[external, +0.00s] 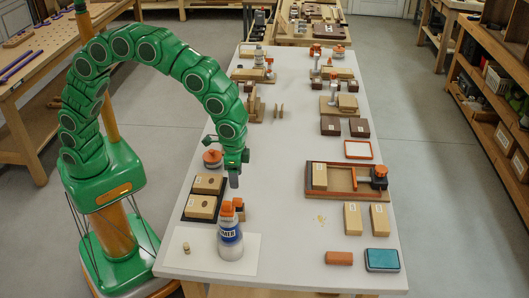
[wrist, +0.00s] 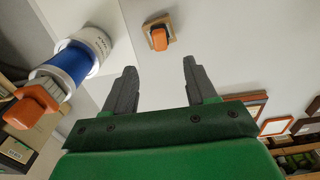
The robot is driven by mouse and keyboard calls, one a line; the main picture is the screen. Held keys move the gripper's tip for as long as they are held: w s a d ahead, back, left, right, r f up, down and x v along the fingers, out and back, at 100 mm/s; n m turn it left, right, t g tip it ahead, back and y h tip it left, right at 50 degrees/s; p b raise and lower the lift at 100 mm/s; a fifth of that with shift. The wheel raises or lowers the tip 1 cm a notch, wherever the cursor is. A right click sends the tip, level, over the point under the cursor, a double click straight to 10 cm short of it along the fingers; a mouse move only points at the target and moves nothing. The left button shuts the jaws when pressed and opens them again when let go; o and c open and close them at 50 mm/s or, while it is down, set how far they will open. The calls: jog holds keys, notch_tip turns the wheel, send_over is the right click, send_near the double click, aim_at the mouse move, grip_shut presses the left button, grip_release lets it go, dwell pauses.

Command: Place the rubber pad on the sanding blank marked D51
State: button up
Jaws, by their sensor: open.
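My gripper (external: 234,181) is open and empty, pointing down above the left side of the bench. In the wrist view, its grey fingers (wrist: 155,88) are spread with nothing between them. Two tan blanks with white labels (external: 353,219) (external: 380,218) lie at the right front; another tan blank (external: 319,176) lies in a wooden tray. Two more tan blocks (external: 208,184) (external: 201,206) lie on a dark mat. The labels are too small to read, so I cannot tell which is D51. An orange block (external: 339,258) at the front may be the rubber pad.
A bottle (external: 230,242) with a blue label stands near my gripper, also in the wrist view (wrist: 84,58). Behind it is an orange-topped piece, on a tan base in the wrist view (wrist: 159,38). A teal box (external: 382,260) lies front right. The bench middle is clear.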

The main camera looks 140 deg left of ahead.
jog(key=shift+r, duration=0.25)
jog(key=shift+d+r, duration=0.1)
jog(key=shift+d, duration=0.05)
jog(key=s+d+r+m, duration=0.1)
jog(key=s+d+r, duration=0.25)
jog(key=d, duration=0.45)
jog(key=s+d+r+m, duration=0.2)
jog(key=s+d+r, duration=0.15)
jog(key=d, duration=0.35)
jog(key=s+d+r+m, duration=0.1)
jog(key=s+d+r, duration=0.25)
jog(key=d, duration=0.45)
jog(key=s+d+m, duration=0.1)
jog(key=s+d, duration=0.3)
jog(key=s, duration=0.3)
jog(key=s+d+m+g, duration=0.1)
jog(key=s+d, duration=0.3)
jog(key=s, duration=0.4)
jog(key=s+d+m, duration=0.3)
jog(key=s+d, duration=0.1)
jog(key=s, duration=0.3)
jog(key=shift+s+d+r+g, duration=0.15)
jog(key=shift+s+r+g, duration=0.15)
jog(key=shift+s+g, duration=0.1)
